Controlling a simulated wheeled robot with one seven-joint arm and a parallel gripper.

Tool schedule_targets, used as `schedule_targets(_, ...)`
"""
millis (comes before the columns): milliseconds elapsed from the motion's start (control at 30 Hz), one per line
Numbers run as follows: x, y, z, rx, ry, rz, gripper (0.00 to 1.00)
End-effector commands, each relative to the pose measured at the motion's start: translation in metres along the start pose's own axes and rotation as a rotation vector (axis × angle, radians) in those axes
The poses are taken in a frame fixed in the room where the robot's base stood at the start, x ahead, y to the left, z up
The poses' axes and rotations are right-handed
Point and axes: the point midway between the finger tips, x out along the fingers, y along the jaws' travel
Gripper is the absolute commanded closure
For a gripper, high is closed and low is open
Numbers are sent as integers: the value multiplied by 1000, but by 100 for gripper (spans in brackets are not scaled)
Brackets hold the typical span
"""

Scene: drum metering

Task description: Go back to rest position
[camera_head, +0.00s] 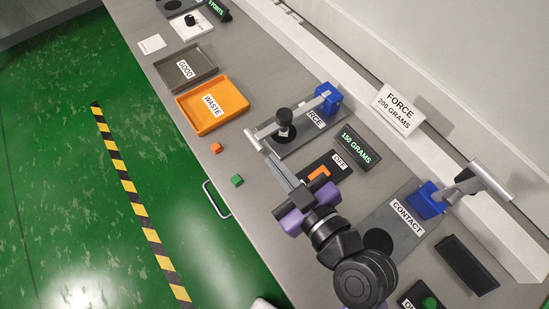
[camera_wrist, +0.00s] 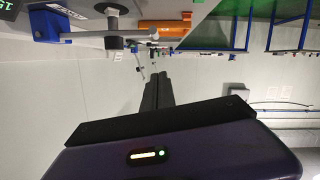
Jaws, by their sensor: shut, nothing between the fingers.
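My gripper (camera_head: 272,160) reaches over the bench (camera_head: 277,195) in the head view, with its purple body behind the fingers. The fingers are shut and hold nothing. In the wrist view, the dark fingers (camera_wrist: 157,82) lie together against a pale wall, with the bench along the top of the picture.
An orange WASTE tray (camera_head: 222,123) and a grey GOOD tray (camera_head: 178,82) stand further along. Orange (camera_head: 216,148) and green (camera_head: 237,181) cubes lie near the edge. The CONTACT fixture (camera_head: 384,218) and FORCE sign (camera_head: 399,112) stand right. Striped floor tape (camera_head: 124,178) runs left.

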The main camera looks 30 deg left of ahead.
Motion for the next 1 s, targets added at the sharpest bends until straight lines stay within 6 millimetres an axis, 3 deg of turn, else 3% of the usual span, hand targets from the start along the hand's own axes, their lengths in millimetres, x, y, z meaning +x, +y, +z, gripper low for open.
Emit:
schedule_targets(367,0,1,0,17,1,2,100)
schedule_targets(467,0,10,-3,71,15,40,100)
schedule_targets(567,-4,33,-13,131,47,134,100)
schedule_targets(767,-52,69,2,266,82,376,100)
schedule_targets(1000,-140,84,35,360,102,634,100)
